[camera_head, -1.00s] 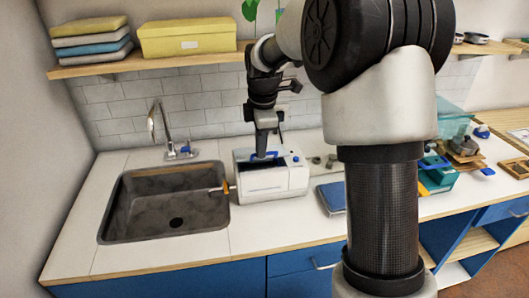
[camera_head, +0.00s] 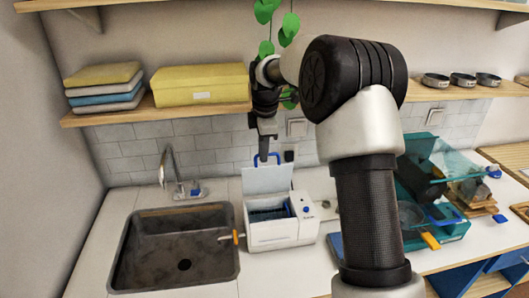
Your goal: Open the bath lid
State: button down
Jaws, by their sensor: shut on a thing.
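The bath (camera_head: 276,233) is a white box on the counter to the right of the sink. Its white lid (camera_head: 266,180) stands raised at the back, and the dark inside of the bath shows with a blue part in it. A blue handle (camera_head: 277,158) sits at the lid's upper edge. My gripper (camera_head: 264,155) is at the handle, pointing down, and is shut on it. The fingertips are small and partly hidden by the handle.
The sink (camera_head: 172,250) and its tap (camera_head: 172,168) lie left of the bath. An orange-tipped lever (camera_head: 235,237) sticks out toward the sink. A teal container (camera_head: 435,205) stands on the right. A shelf with a yellow box (camera_head: 200,85) runs above.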

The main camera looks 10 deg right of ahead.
jog(key=shift+w+f, duration=0.3)
jog(key=shift+w, duration=0.25)
jog(key=shift+w+f, duration=0.3)
jog(key=shift+w, duration=0.2)
jog(key=c, duration=1.9)
grip_release()
jog(key=shift+w, duration=0.15)
jog(key=shift+o, duration=0.2)
jog(key=shift+p, duration=0.3)
jog(key=shift+r, duration=0.1)
jog(key=s+r, duration=0.3)
jog(key=r, duration=1.4)
jog(key=shift+r, duration=0.2)
jog(key=shift+c, duration=0.2)
